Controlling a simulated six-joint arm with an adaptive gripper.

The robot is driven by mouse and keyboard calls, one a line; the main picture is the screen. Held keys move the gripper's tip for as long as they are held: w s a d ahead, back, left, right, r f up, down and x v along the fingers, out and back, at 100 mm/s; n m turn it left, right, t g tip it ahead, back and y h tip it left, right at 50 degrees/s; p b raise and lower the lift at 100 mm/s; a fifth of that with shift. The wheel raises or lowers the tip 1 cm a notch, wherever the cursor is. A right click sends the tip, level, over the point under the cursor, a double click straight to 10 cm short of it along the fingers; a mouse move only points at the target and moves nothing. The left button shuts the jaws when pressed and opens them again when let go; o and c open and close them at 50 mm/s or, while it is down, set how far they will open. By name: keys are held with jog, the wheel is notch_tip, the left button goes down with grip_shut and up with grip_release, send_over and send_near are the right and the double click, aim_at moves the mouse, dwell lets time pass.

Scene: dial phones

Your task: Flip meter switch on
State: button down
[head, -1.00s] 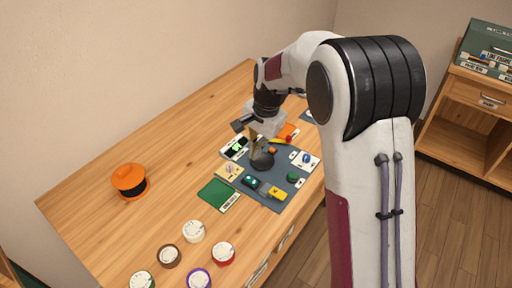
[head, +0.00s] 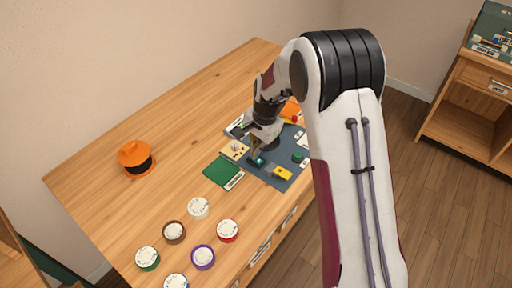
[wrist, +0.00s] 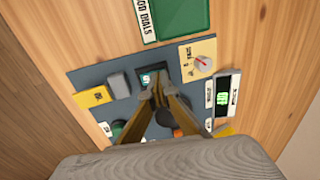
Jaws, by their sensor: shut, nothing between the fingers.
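A dark box with a teal face (wrist: 150,78), which looks like a rocker switch, sits on the grey mat (wrist: 84,76); in the head view its teal face (head: 258,161) shows just below my gripper (head: 253,154). In the wrist view my gripper (wrist: 158,88) is shut and empty, its fingertips at the near edge of this box; I cannot tell whether they touch it.
On the mat are a cream card with a knob (wrist: 203,65), a grey block (wrist: 119,85), a yellow block (wrist: 92,97) and a green button (head: 298,157).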

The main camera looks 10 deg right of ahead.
jog(key=shift+f, duration=0.15)
jog(key=shift+w+a+f, duration=0.15)
jog(key=shift+f, duration=0.1)
dwell(0.6)
jog(key=shift+s+d, duration=0.55)
jog(key=shift+r, duration=0.15)
notch_tip(320, 180, up, 14)
jog(key=s+d, duration=0.2)
jog(key=shift+f, duration=0.2)
dwell(0.6)
